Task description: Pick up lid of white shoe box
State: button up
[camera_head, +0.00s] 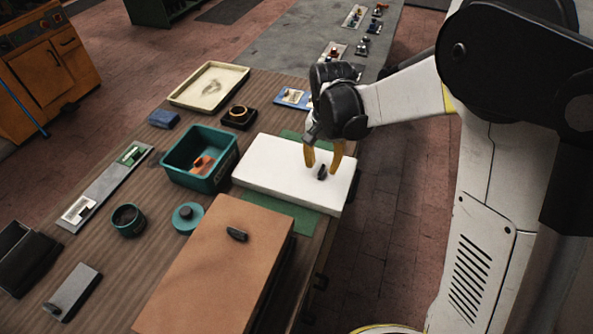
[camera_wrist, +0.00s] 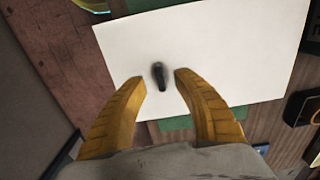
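The white shoe box (camera_head: 281,175) lies on a green mat (camera_head: 303,216) on the wooden table, with its white lid (camera_head: 290,158) on top. A small dark knob (camera_head: 321,172) stands up from the lid. My gripper (camera_head: 323,160) is over the lid, its two yellow fingers pointing down near the knob. In the wrist view the lid (camera_wrist: 215,45) fills the upper middle, and the knob (camera_wrist: 160,75) shows between and just beyond the open fingertips (camera_wrist: 158,80). Nothing is held. I cannot tell whether the fingertips touch the lid.
A brown box (camera_head: 200,265) with a dark knob stands at the front. A teal bin (camera_head: 205,178) with an orange item is left of the white box. A cream tray (camera_head: 208,87) lies farther back. Small containers sit at the left. The floor aisle is right of the table.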

aim_at(322, 169)
jog(key=f, duration=0.3)
jog(key=shift+w+b, duration=0.2)
jog(key=shift+b, duration=0.15)
jog(key=shift+c, duration=0.4)
grip_shut()
jog(key=shift+r, duration=0.1)
